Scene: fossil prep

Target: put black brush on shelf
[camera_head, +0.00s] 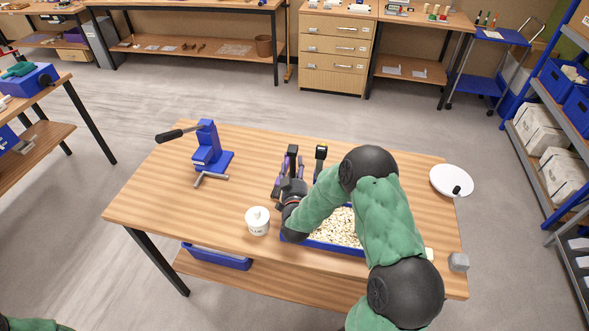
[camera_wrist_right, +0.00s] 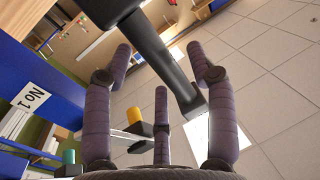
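My right gripper (camera_head: 291,160) is over the worktable (camera_head: 140,195), behind the white cup (camera_head: 257,227). In the right wrist view its purple fingers (camera_wrist_right: 158,60) are spread apart. A dark, bar-like object (camera_wrist_right: 165,60) crosses between them there; I cannot tell whether it is the black brush or whether it touches a finger. In the head view, an upright black piece with a yellow mark (camera_head: 320,152) shows just right of the gripper. I cannot clearly identify the brush. My left gripper is out of view; only a bit of green arm shows at the lower left.
A blue tray of pale granules (camera_head: 335,228) lies partly under my right arm. A blue vise-like device (camera_head: 209,150) stands at left. A white dish with a black piece (camera_head: 450,180) and a grey block (camera_head: 459,262) are at right. A blue-framed rack (camera_head: 560,130) stands farther right.

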